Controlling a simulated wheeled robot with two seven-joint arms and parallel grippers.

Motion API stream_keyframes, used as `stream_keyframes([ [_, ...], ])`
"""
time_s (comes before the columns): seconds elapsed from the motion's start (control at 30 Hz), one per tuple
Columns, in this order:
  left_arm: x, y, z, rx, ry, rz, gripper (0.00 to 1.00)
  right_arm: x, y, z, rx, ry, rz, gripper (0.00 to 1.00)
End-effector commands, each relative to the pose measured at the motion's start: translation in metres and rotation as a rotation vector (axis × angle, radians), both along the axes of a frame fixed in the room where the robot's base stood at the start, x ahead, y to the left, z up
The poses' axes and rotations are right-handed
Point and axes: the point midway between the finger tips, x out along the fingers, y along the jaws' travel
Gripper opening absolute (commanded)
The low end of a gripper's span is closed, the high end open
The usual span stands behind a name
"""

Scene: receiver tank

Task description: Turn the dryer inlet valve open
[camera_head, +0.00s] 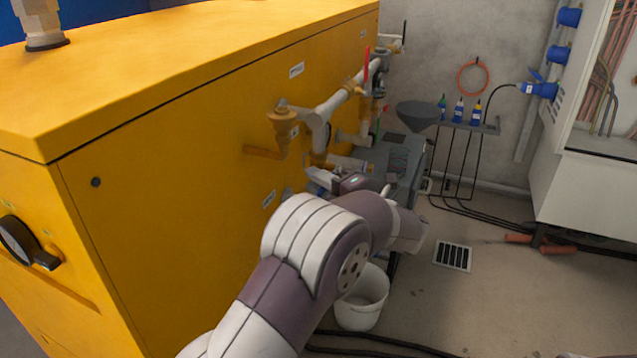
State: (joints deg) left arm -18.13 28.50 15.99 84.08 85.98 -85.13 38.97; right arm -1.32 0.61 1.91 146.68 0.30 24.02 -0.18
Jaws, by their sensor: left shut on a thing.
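My left arm rises from the bottom of the head view and bends toward the pipework on the yellow cabinet. My left gripper (320,179) is at the lower pipework, below the brass fitting, and is shut on what looks like the dryer inlet valve's handle. The fingertips and the held part are small and partly hidden by my arm, so I cannot tell how far it is turned. A brass fitting (283,125) and a pale pipe (333,104) show above the gripper. A red upright handle (367,66) stands further back. My right gripper is out of view.
The yellow cabinet (170,140) fills the left. A white bucket (362,300) stands on the floor beside my arm.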

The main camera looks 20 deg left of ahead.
Motion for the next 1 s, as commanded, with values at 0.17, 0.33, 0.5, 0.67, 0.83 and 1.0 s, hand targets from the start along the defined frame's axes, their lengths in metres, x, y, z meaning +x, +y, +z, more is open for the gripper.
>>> stream_keyframes([
  [0.17, 0.000, 0.000, -0.009, -0.002, -0.048, -0.001, 0.00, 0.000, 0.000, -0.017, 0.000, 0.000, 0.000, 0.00],
  [0.33, 0.001, 0.000, -0.020, -0.005, -0.149, 0.000, 0.00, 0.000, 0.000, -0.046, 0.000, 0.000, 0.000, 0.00],
  [0.5, 0.002, 0.000, -0.029, -0.009, -0.279, 0.001, 0.00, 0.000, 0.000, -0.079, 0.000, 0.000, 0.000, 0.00],
  [0.67, 0.005, 0.000, -0.035, -0.014, -0.396, 0.001, 0.00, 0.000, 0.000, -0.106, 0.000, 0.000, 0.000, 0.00],
  [0.83, 0.008, 0.000, -0.039, -0.018, -0.497, 0.000, 0.00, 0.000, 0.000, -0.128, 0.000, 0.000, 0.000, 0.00],
  [1.0, 0.010, -0.001, -0.040, -0.019, -0.567, 0.000, 0.00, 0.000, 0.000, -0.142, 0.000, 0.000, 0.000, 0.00],
])
